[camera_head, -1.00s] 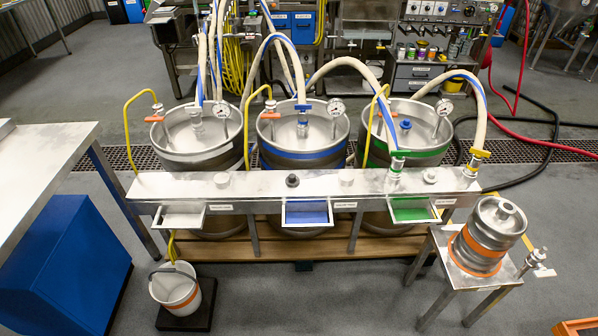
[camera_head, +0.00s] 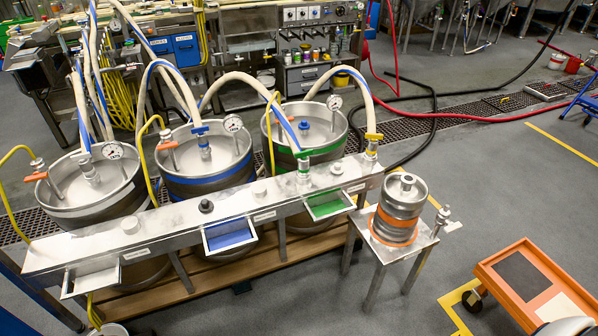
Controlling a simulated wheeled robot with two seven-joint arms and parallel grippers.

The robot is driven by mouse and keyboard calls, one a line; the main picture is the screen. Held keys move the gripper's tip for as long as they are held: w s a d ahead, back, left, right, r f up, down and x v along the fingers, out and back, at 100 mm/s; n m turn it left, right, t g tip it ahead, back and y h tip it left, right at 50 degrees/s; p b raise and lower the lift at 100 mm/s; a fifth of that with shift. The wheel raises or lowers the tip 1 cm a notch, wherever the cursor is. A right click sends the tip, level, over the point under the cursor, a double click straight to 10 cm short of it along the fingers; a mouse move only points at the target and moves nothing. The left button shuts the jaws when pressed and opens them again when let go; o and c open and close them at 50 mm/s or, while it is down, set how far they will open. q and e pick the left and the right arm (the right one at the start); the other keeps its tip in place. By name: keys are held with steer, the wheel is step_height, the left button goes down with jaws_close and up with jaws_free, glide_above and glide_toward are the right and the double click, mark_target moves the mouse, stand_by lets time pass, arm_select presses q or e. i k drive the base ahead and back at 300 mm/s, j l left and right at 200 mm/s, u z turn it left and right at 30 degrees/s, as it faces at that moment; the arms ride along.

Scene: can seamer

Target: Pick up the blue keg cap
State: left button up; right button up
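A small blue cap-like piece (camera_head: 304,126) sits on top of the right large keg (camera_head: 325,112), the one with the green band. It is small in view, so I cannot be sure that it is the blue keg cap. The middle keg (camera_head: 205,185) has a blue band and a blue-handled coupler with a hose on its top. Neither gripper is in view.
A long steel shelf (camera_head: 235,200) with drip trays and small knobs runs before the kegs. A small orange-banded keg (camera_head: 398,212) stands on a stand at its right. An orange cart (camera_head: 540,283) is at lower right. Hoses arch over the kegs.

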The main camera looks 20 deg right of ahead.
mark_target(304, 125)
steer(key=i+l+z, duration=0.1)
steer(key=z, duration=0.3)
steer(key=i+z, duration=0.2)
steer(key=z, duration=0.25)
steer(key=i+z, duration=0.15)
steer(key=z, duration=0.25)
